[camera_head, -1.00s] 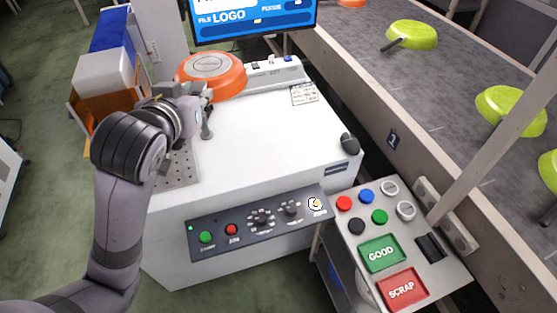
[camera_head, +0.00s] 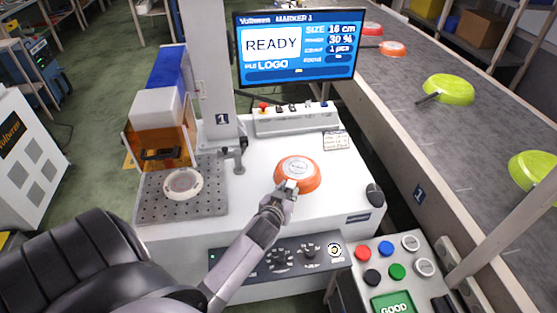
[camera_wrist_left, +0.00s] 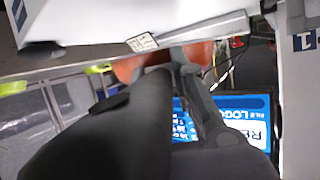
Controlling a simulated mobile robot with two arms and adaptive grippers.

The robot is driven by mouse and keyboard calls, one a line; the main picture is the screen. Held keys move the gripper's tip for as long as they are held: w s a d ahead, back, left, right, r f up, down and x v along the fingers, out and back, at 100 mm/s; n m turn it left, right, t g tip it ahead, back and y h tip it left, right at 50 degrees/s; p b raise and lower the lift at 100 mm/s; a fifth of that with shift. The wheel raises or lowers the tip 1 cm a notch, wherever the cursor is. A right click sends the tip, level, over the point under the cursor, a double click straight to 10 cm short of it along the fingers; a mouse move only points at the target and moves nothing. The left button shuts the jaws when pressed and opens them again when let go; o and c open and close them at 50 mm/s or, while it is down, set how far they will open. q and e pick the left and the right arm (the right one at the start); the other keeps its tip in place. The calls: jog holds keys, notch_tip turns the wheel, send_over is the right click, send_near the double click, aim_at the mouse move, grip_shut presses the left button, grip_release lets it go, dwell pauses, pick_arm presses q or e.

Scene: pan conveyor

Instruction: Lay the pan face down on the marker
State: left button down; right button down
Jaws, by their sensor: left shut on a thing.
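The orange pan (camera_head: 297,170) is bottom up, its pale round base plate facing the head camera. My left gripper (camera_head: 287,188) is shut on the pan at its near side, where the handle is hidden. The pan is over the right part of the white worktop; I cannot tell whether it touches it. The marker has a perforated plate (camera_head: 150,208) with a round pale seat (camera_head: 183,184), left of the pan, and an orange-windowed head (camera_head: 160,135). In the left wrist view, part of the pan (camera_wrist_left: 126,68) shows beyond the dark fingers (camera_wrist_left: 188,72). My right gripper is out of view.
The screen (camera_head: 299,47) reads READY. A clamp post (camera_head: 239,160) stands between plate and pan. A button panel (camera_head: 385,262) is at front right. The conveyor (camera_head: 420,130) carries green and orange pans.

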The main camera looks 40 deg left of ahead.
aim_at(289, 182)
pick_arm(q)
jog(key=s+f, duration=0.1)
jog(key=s+a+f, duration=0.1)
jog(key=f, duration=0.1)
jog(key=shift+s, duration=0.3)
jog(key=shift+s+a+f, duration=0.1)
jog(key=shift+s+f, duration=0.1)
jog(key=shift+f, duration=0.05)
jog(key=shift+w+a+f, duration=0.1)
jog(key=shift+w+a+b, duration=0.35)
jog(key=shift+w, duration=0.65)
jog(key=shift+w+a+b, duration=0.3)
jog(key=shift+w+b, duration=0.05)
jog(key=shift+w, duration=0.6)
jog(key=shift+w+a+b, duration=0.35)
jog(key=shift+w, duration=0.65)
jog(key=shift+w+a+b, duration=0.3)
jog(key=shift+w+b, duration=0.05)
jog(key=shift+w, duration=0.4)
jog(key=shift+w+a+b, duration=0.25)
jog(key=shift+w+b, duration=0.1)
jog(key=shift+w, duration=0.4)
jog(key=shift+w+f+b, duration=0.2)
jog(key=shift+f+b, duration=1.35)
jog(key=shift+f, duration=0.45)
jog(key=shift+s+f, duration=0.15)
